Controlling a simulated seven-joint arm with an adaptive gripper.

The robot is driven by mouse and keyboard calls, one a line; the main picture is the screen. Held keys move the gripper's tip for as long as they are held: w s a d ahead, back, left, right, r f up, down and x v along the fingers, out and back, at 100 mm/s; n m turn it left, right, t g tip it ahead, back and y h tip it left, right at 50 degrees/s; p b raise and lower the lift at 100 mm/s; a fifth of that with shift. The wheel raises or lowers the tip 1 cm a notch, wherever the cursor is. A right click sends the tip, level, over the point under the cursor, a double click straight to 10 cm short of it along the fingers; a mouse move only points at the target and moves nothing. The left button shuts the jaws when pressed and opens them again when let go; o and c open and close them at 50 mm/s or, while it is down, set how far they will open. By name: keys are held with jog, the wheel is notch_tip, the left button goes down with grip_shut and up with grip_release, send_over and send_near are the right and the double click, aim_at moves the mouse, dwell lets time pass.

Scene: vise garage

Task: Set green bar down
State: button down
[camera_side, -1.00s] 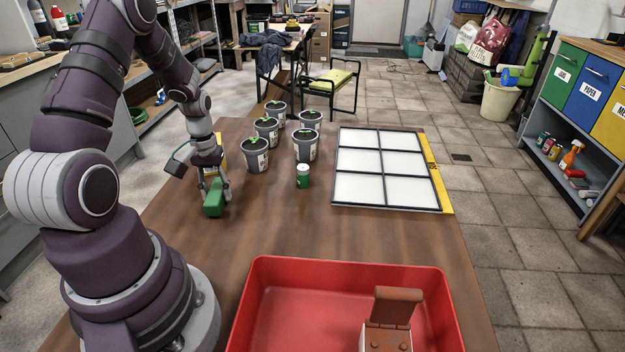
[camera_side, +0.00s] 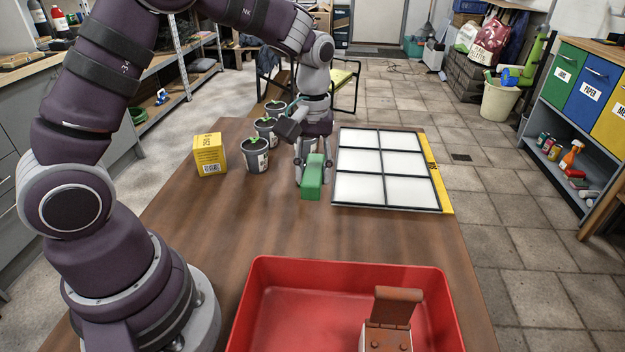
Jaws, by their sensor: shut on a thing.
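The green bar (camera_side: 312,178) is a short block in my gripper (camera_side: 313,170), above or on the brown table just left of the white panel. My gripper points down and its fingers are shut on the bar. I cannot tell whether the bar touches the table. The small green jar seen earlier is hidden behind the bar and gripper, as are some of the pots.
A white six-pane panel (camera_side: 384,188) lies right of the gripper. Dark pots (camera_side: 256,155) with seedlings and a yellow box (camera_side: 210,155) stand to the left. A red tray (camera_side: 262,268) holding a brown-lidded box (camera_side: 387,325) fills the front. The table between is clear.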

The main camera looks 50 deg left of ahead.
aim_at(316, 228)
jog(key=f, duration=0.9)
jog(key=shift+d+f, duration=0.25)
jog(key=shift+f, duration=0.15)
jog(key=shift+f, duration=0.1)
jog(key=c, duration=0.8)
grip_release()
